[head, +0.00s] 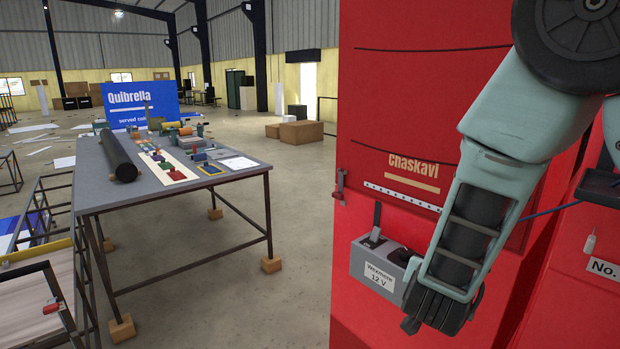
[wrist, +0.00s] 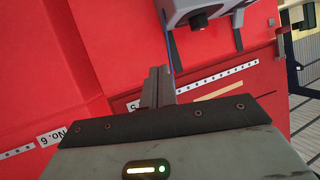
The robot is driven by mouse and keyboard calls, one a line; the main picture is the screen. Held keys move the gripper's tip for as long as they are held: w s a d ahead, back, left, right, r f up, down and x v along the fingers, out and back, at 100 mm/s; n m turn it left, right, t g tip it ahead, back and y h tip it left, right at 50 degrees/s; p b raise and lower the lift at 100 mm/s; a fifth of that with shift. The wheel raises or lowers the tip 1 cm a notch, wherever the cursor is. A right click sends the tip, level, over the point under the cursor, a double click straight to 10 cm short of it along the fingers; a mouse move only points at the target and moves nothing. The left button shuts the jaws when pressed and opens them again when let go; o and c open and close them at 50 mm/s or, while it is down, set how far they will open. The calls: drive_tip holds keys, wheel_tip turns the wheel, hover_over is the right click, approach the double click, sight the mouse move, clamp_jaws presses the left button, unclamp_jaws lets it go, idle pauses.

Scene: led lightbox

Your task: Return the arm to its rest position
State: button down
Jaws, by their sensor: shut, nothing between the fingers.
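My arm (head: 490,200) reaches down from the upper right in the head view, in front of the red panel (head: 400,90). My gripper (wrist: 158,74) is shut and empty in the wrist view, its two fingers together and pointing toward the red surface. In the head view the end of my arm overlaps the right side of a grey box labelled "Wexmere 12 V" (head: 370,262), and the fingers are hard to make out. The grey box also shows at the top of the wrist view (wrist: 188,10), beyond the fingertips and apart from them in the picture.
A grey table (head: 105,192) with a black cylinder (head: 118,155) and several small parts stands at left. A lever (head: 376,220) rises from the grey box. A thin blue cable (head: 552,211) crosses the red panel. Open floor (head: 290,200) lies between table and panel.

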drive_tip(key=s+a+f+n+g+y+b, duration=0.1)
drive_tip(key=s+a+n+g+y, duration=0.3)
drive_tip(key=a, duration=0.4)
drive_tip(key=s+a+f+n+g+y+b, duration=0.1)
drive_tip(key=s+a+n+y, duration=0.2)
drive_tip(key=s+a+y, duration=0.5)
drive_tip(key=s+d+n+g+h+b, duration=0.1)
drive_tip(key=s+n+g+h, duration=0.1)
drive_tip(key=s, duration=0.6)
drive_tip(key=s+d+r+n+g+h+b, duration=0.1)
drive_tip(key=s+d+n+g+h, duration=0.1)
drive_tip(key=s+n+g, duration=0.2)
drive_tip(key=s+n, duration=0.2)
drive_tip(key=s, duration=0.2)
drive_tip(key=shift+s+h, duration=0.35)
drive_tip(key=shift+h, duration=0.05)
